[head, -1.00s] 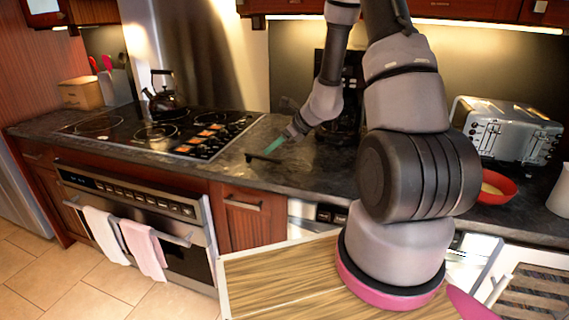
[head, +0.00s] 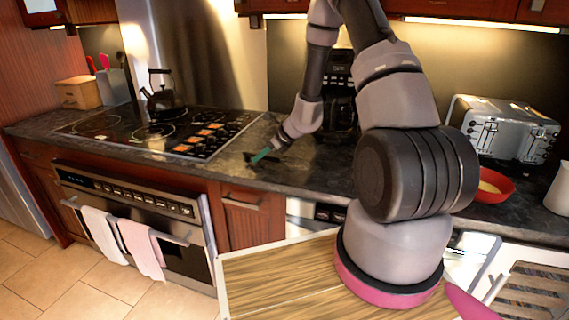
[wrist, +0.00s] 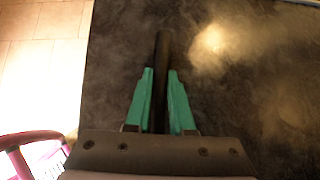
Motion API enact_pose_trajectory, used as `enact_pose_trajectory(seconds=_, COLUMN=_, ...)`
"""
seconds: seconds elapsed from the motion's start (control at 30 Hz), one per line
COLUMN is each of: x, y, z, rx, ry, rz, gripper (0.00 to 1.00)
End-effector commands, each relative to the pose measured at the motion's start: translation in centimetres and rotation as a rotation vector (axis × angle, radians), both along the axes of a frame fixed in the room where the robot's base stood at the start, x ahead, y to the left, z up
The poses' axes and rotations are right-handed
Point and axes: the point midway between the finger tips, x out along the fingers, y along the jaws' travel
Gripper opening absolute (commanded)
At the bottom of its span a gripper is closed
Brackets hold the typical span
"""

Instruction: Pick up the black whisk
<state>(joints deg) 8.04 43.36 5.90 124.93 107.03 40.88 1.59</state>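The black whisk (wrist: 163,50) lies on the dark stone counter, and its dark, rod-like end shows in the wrist view. It runs up between the two green fingers and out past their tips. My gripper (wrist: 161,75) has its fingers close together, with the rod filling the narrow gap, so it looks shut on the whisk. In the head view my gripper (head: 261,156) is low at the counter near its front edge, right of the cooktop. There the whisk is small and mostly hidden by the fingers. Its wire end cannot be made out.
The cooktop (head: 160,130) with a kettle (head: 165,98) is to the left. A coffee machine (head: 340,95) stands behind my arm. A toaster (head: 503,130) and a red bowl (head: 493,186) are at right. The counter around the whisk is mostly clear.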

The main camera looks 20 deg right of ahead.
Motion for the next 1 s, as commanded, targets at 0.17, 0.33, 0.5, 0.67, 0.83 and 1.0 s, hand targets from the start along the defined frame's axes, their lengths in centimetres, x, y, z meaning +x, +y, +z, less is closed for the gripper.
enact_pose_trajectory(seconds=0.17, x=0.0, y=0.0, z=0.0, rx=0.0, ry=0.0, rz=0.0, gripper=0.0)
enact_pose_trajectory(seconds=0.33, x=0.0, y=0.0, z=0.1, rx=0.0, ry=0.0, rz=0.0, gripper=0.0)
enact_pose_trajectory(seconds=0.5, x=0.0, y=0.0, z=1.0, rx=0.0, ry=-0.003, rz=0.001, gripper=0.0)
enact_pose_trajectory(seconds=0.67, x=0.1, y=0.0, z=3.5, rx=-0.001, ry=-0.006, rz=0.001, gripper=0.0)
enact_pose_trajectory(seconds=0.83, x=0.1, y=0.0, z=7.1, rx=-0.001, ry=-0.006, rz=0.001, gripper=0.0)
enact_pose_trajectory(seconds=1.0, x=0.0, y=0.0, z=9.3, rx=-0.002, ry=-0.003, rz=0.001, gripper=0.0)
